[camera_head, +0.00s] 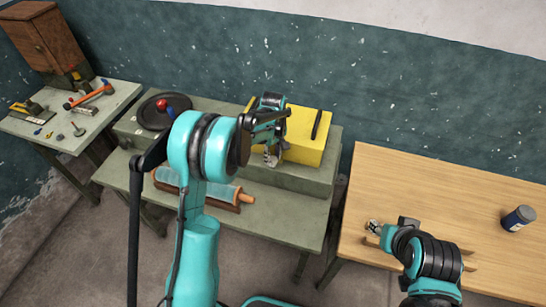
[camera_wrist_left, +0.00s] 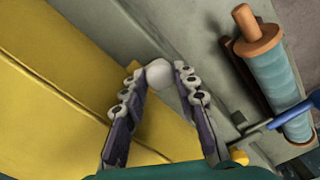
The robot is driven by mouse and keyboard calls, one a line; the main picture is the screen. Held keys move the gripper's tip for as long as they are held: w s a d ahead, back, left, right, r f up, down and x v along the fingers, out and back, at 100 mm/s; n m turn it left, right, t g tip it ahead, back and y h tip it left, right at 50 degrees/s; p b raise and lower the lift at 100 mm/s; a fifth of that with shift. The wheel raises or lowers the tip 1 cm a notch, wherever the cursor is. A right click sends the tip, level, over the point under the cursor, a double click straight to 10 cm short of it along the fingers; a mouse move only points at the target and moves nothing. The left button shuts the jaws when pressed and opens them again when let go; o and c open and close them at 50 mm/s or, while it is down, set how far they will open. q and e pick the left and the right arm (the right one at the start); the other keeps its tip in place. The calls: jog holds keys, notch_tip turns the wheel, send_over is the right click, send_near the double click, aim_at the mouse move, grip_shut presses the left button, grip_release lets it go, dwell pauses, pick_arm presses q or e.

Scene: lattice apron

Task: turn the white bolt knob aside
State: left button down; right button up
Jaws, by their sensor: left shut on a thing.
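The white bolt knob (camera_wrist_left: 159,73) is a pale round ball beside the yellow box (camera_head: 298,150), which fills the left of the left wrist view (camera_wrist_left: 55,85). My left gripper (camera_head: 271,160) is at the front left of the yellow box. In the left wrist view its two fingertips (camera_wrist_left: 165,72) are on either side of the knob, shut on it. In the head view the knob is not clearly visible behind my gripper. My right gripper (camera_head: 375,229) is low over the wooden table, away from the box; its finger opening is too small to judge.
A blue roller with copper-coloured ends (camera_head: 211,190) lies in front of the grey-green bench's raised step. A black disc with a red ball (camera_head: 155,112) is at the bench's left. A dark blue can (camera_head: 519,218) stands on the wooden table (camera_head: 420,185). Tools lie on the far-left table.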

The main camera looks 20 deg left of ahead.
pick_arm(q)
jog(key=m, duration=0.3)
jog(key=shift+m, duration=0.4)
jog(key=m+b, duration=0.1)
jog(key=m, duration=0.2)
jog(key=shift+m, duration=0.3)
jog(key=m, duration=0.4)
jog(key=shift+m+b, duration=0.35)
jog(key=shift+m, duration=1.55)
jog(key=c, duration=1.5)
grip_release()
jog(key=shift+o, duration=0.2)
